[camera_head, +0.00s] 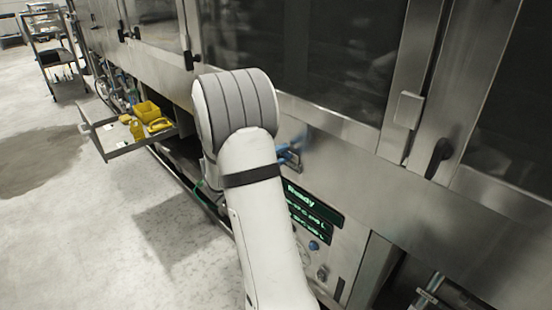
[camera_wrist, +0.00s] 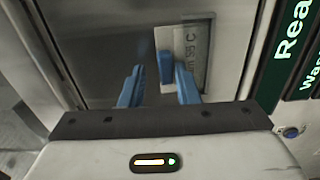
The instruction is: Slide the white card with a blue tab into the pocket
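The white card (camera_wrist: 173,36) is upright against the steel panel in the wrist view, with its blue tab (camera_wrist: 165,68) facing me. A grey, see-through-looking pocket (camera_wrist: 203,48) overlaps the card's right part, and lettering shows through there. How deep the card sits is hard to tell. My gripper (camera_wrist: 160,70) has two blue fingers standing apart, with the tab between their tips, nearer the right finger. Contact with the tab is not clear. In the head view my gripper (camera_head: 290,154) shows as blue fingers by the panel, partly behind my arm; the card cannot be made out there.
A green-lettered display (camera_wrist: 298,45) lies right of the pocket, with a blue button (camera_wrist: 291,132) below it. In the head view, an open drawer (camera_head: 128,148) with yellow items (camera_head: 150,117) juts out at left. A trolley (camera_head: 62,60) stands farther back. The floor at left is clear.

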